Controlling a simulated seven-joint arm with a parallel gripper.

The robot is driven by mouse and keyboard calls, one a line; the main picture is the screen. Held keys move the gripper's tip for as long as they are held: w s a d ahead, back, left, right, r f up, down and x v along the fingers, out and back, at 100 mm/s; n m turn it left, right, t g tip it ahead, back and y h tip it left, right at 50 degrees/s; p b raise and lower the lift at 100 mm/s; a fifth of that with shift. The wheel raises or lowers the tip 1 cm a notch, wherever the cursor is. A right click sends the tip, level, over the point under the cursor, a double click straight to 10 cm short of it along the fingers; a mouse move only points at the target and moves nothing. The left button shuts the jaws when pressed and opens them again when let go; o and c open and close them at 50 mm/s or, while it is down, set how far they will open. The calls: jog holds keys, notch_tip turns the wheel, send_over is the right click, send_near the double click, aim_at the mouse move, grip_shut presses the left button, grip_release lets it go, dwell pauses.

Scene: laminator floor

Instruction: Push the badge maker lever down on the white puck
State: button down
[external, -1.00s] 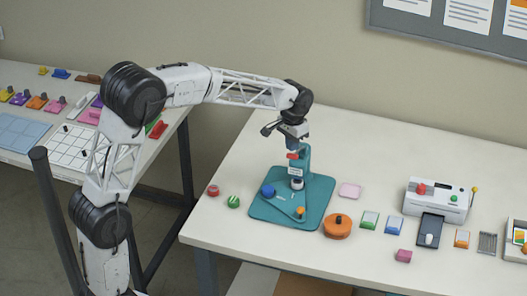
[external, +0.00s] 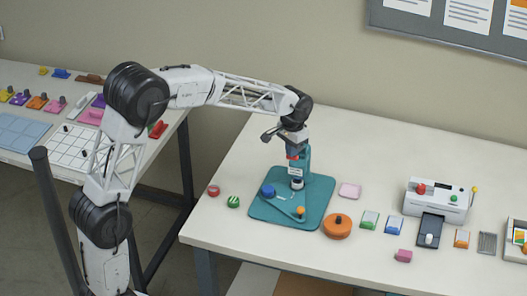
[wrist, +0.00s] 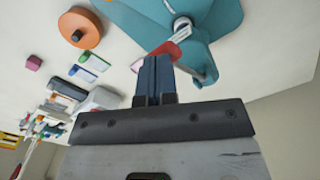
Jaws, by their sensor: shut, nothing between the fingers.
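The teal badge maker (external: 302,162) stands upright on a teal base plate (external: 275,217) on the white table. Its red lever handle (external: 292,156) sticks out at the top and shows in the wrist view (wrist: 168,48). The white puck (external: 297,184) sits low in the press, under its head; a round white part shows in the wrist view (wrist: 182,22). My gripper (external: 291,149) is shut and empty, with its fingertips at the red handle. In the wrist view the dark fingers (wrist: 155,62) overlap the handle; I cannot tell whether they touch it.
On the plate are a blue knob (external: 267,191) and an orange knob (external: 301,211). A red disc (external: 214,190) and a green disc (external: 233,201) lie left.

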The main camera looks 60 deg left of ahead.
notch_tip(320, 180, down, 8)
dwell(2.0)
jog(key=shift+r, duration=5.65)
jog(key=shift+d+r, duration=0.1)
